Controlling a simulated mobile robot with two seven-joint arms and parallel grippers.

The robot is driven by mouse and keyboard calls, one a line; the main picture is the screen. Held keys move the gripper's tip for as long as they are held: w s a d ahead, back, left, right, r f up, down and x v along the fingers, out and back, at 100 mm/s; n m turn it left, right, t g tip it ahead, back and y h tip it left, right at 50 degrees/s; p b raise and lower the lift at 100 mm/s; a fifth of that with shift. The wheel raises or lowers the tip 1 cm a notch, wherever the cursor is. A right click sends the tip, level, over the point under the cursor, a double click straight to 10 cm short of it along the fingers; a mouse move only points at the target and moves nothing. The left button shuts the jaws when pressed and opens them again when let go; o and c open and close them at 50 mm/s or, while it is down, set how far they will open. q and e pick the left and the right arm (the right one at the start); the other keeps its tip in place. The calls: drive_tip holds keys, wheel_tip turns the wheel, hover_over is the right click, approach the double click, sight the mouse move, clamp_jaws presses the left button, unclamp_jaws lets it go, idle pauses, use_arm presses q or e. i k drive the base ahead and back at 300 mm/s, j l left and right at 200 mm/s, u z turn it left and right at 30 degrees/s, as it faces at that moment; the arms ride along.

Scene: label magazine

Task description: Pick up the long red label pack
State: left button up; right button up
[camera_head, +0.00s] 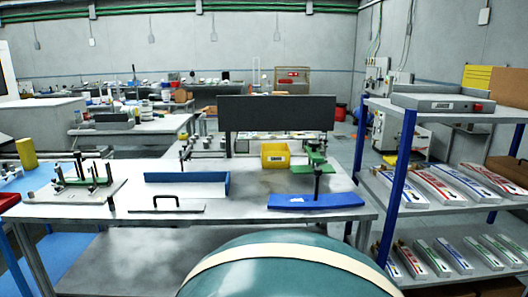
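Label packs with coloured stripes lie in rows on the blue-posted shelf rack (408,150) at the right. On the middle shelf, a long white pack with a red stripe (438,186) lies between packs with blue stripes. Another red-striped pack (495,180) lies farther right on that shelf. On the lower shelf a smaller-looking red-striped pack (409,260) lies near the left end, beside green- and blue-striped packs. Neither of my grippers shows in the head view.
A worktable (240,208) stands ahead, with a yellow bin (275,155), a blue flat piece (316,201), a dark panel (277,113) and fixtures on it. A grey device (443,103) sits on the rack's top shelf. Some floor shows between table and rack.

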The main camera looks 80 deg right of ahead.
sight(513, 192)
drive_tip(key=z, duration=0.45)
drive_tip(key=l+z, duration=0.15)
drive_tip(key=z, duration=0.7)
drive_tip(key=l+z, duration=0.15)
drive_tip(key=z, duration=0.25)
drive_tip(key=l+z, duration=0.4)
drive_tip(key=i+l+z, duration=0.1)
drive_tip(key=z, duration=0.3)
drive_tip(key=i+l+z, duration=0.1)
drive_tip(key=l+z, duration=0.3)
drive_tip(key=i+l+z, duration=0.65)
drive_tip(key=i+l, duration=0.85)
drive_tip(key=i+z, duration=0.05)
drive_tip(key=i, duration=0.05)
